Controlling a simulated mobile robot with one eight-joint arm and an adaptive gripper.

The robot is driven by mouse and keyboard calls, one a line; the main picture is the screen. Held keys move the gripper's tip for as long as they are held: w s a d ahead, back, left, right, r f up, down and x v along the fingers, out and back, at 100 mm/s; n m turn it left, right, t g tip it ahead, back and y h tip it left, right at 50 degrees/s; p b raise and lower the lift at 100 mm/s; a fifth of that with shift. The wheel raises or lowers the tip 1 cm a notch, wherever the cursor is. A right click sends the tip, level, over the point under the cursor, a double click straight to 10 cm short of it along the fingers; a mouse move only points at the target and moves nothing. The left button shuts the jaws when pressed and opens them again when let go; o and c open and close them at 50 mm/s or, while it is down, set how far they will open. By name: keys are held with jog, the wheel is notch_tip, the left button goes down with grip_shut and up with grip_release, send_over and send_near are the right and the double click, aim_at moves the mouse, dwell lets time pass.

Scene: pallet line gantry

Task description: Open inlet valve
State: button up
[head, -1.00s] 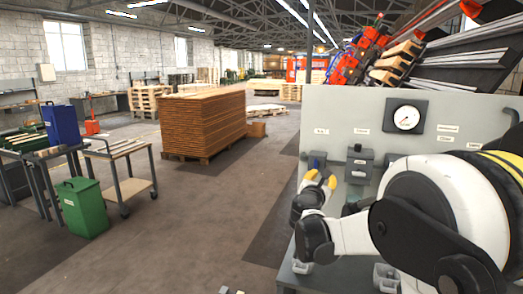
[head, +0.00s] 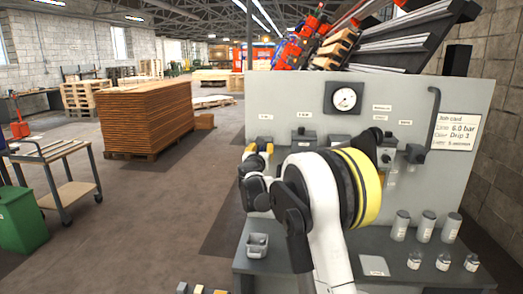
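A grey upright panel (head: 400,95) stands at the back of a grey bench. Several dark fittings are mounted on it under small labels too blurred to read, so I cannot tell which one is the inlet valve. The leftmost fitting (head: 265,139) is partly hidden behind my gripper. A middle fitting (head: 304,139) has a knob on top. My gripper (head: 259,149) has yellow fingertips at the panel's left end, in front of the leftmost fitting. I cannot tell whether it touches the fitting or how far the fingers are apart.
A round gauge (head: 344,97) and a job card (head: 456,132) reading 6.0 bar are on the panel. A trolley (head: 72,193) stands left; the floor between is clear.

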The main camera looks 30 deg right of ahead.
grip_shut()
dwell(0.3)
jog(key=m, duration=0.3)
jog(key=shift+s+d+p, duration=0.2)
jog(key=shift+p, duration=0.1)
jog(key=m, duration=0.5)
jog(key=f+m, duration=0.1)
jog(key=m, duration=0.4)
jog(key=d+m, duration=0.1)
jog(key=m, duration=0.3)
jog(key=shift+s+d+f+m+p, duration=0.1)
jog(key=shift+s+f+m+p, duration=0.2)
jog(key=shift+s+f+m, duration=0.1)
